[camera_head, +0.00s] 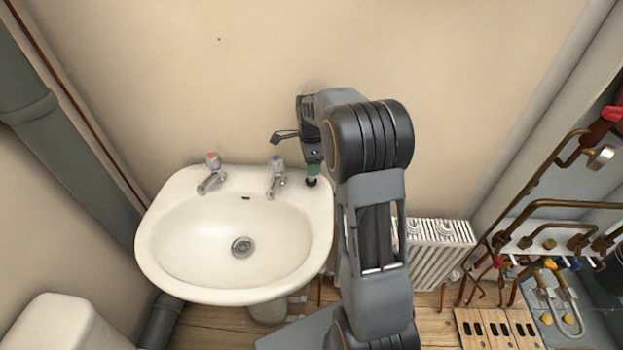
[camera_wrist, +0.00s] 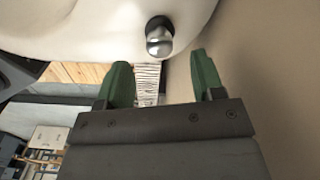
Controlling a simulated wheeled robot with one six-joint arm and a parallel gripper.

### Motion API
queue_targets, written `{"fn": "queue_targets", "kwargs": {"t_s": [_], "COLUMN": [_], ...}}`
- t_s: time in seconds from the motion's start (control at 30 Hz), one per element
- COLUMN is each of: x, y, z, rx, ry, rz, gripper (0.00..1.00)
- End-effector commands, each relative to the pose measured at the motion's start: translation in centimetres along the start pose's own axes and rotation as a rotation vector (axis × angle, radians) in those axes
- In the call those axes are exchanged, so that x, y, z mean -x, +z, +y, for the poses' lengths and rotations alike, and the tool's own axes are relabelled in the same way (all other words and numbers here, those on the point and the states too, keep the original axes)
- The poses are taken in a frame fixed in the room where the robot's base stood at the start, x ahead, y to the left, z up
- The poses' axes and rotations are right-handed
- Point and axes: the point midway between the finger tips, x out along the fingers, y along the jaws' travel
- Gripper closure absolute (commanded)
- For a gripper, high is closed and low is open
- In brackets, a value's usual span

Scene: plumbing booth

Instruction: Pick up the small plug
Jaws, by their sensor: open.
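The small plug (camera_wrist: 159,37) has a dark base and a shiny metal knob. It sits on the white sink (camera_head: 165,217), at the back right corner of its rim; in the head view only a dark bit of the plug (camera_head: 311,182) shows under my gripper. My gripper (camera_head: 313,170) points down over that corner. In the wrist view the green fingers of my gripper (camera_wrist: 160,60) are apart, with nothing between them. The plug appears just beyond the fingertips, roughly in line with the gap. I cannot tell the exact distance.
Two taps, one red-marked (camera_head: 212,172) and one blue-marked (camera_head: 277,176), stand on the sink's back edge, the blue one close left of my gripper. The wall is close behind. A white radiator (camera_head: 437,253) and copper pipes (camera_head: 560,204) are at the right.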

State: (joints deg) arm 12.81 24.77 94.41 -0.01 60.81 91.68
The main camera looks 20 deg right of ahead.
Motion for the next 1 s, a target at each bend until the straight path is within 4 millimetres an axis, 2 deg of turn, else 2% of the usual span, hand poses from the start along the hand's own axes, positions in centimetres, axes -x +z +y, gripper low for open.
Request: {"fn": "queue_targets", "kwargs": {"t_s": [0.13,0.4,0.5,0.8,1.0], "x": [-0.9,-4.4,-5.1,-5.4,-5.4], "y": [0.0,0.1,0.1,0.1,0.1], "z": [0.1,0.1,0.0,0.0,0.0], "rx": [0.001,0.001,0.001,0.001,0.001], "ry": [0.003,0.003,0.001,0.0,0.0], "rz": [0.0,0.0,0.0,0.0,0.0], "gripper": [0.38,0.38,0.38,0.38,0.57]}}
